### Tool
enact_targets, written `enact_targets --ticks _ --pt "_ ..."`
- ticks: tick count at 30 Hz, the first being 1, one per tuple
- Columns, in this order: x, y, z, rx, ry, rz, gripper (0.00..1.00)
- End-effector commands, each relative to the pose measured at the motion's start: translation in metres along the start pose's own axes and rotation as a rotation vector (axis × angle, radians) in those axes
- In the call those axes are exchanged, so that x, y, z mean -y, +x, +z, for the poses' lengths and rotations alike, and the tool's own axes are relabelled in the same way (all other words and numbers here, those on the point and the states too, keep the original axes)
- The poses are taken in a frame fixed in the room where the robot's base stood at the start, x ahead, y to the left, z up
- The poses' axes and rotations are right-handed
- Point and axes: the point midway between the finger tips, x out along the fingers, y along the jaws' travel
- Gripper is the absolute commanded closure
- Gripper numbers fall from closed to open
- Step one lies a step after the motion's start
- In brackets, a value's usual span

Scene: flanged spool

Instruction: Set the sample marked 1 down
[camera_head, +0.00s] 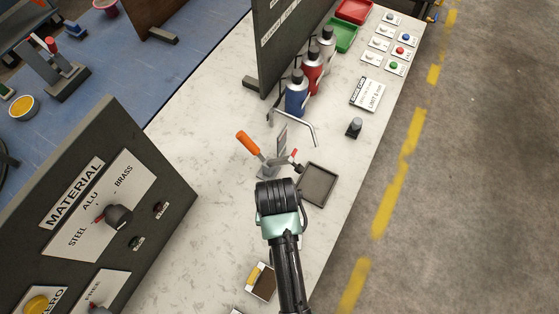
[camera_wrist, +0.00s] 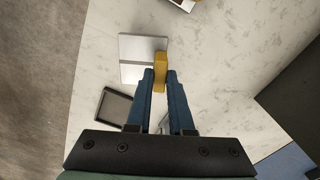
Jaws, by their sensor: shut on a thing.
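My gripper (camera_wrist: 160,77) is shut on a small yellow piece (camera_wrist: 160,63) between its blue fingertips in the wrist view. No number shows on the piece, so I cannot tell whether it is the sample marked 1. A flat silver plate (camera_wrist: 138,48) with a line across it lies just beyond and left of the fingertips. I cannot tell whether the yellow piece touches the plate. In the head view my wrist hides the fingers and the piece. A dark square tray (camera_wrist: 115,108) is left of the fingers; it also shows in the head view (camera_head: 318,184).
An orange-handled clamp (camera_head: 248,143) and a bent metal rod (camera_head: 300,117) stand beyond my wrist. Several bottles (camera_head: 312,70) line a dark panel. A dark small knob-like item (camera_head: 354,127) stands near the right edge. A control panel (camera_head: 110,200) rises at left.

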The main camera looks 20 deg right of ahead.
Motion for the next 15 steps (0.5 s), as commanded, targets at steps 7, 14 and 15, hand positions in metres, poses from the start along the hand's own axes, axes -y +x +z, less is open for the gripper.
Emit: enact_targets --ticks 7,14,15 --pt "0.0 0.031 0.0 0.001 0.0 0.0 1.0" --pt "0.0 0.042 -0.001 -0.002 0.0 -0.001 1.0" --pt "0.0 0.042 -0.001 -0.003 0.0 -0.001 1.0"
